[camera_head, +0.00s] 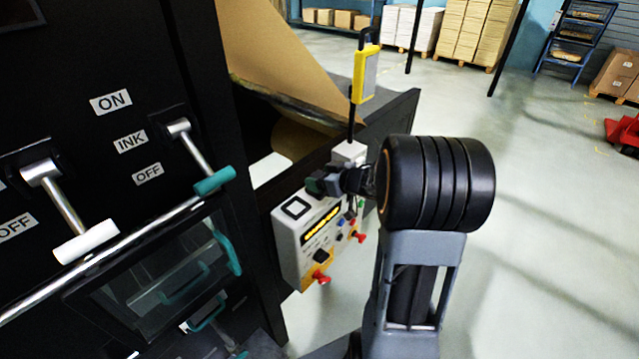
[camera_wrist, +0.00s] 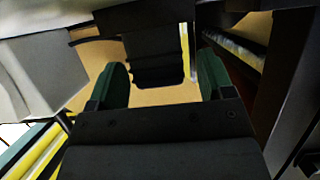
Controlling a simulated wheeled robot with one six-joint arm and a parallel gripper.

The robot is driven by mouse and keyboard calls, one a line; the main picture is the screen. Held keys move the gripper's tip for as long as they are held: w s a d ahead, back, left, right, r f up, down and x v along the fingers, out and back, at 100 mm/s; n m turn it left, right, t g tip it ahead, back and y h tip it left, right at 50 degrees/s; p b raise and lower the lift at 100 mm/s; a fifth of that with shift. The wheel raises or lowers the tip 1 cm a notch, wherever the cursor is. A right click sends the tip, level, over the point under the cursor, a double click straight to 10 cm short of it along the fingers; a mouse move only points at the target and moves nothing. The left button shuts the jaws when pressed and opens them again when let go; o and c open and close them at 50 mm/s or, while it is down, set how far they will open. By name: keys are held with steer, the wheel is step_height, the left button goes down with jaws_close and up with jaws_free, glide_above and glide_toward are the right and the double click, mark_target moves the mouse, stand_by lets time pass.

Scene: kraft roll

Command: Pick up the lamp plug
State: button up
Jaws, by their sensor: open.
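My gripper (camera_head: 318,185) is in front of the black machine, just above the white control box (camera_head: 305,235). In the wrist view my gripper (camera_wrist: 163,82) is open, with its two green-padded fingers apart. A dark ribbed block (camera_wrist: 155,50) shows beyond and between the fingers, with no clear contact. It may be the lamp plug, but I cannot tell for sure. In the head view my arm and gripper hide part of this area, and no plug can be made out there.
A yellow-framed device (camera_head: 366,74) stands on a dark post behind my gripper. Brown kraft paper (camera_head: 275,55) slopes down into the machine. Levers, one with a teal grip (camera_head: 214,181), stick out at the left.

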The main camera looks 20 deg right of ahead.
steer(key=shift+w+a+f, duration=0.25)
steer(key=shift+w, duration=0.3)
steer(key=c, duration=1)
steer(key=shift+r, duration=0.1)
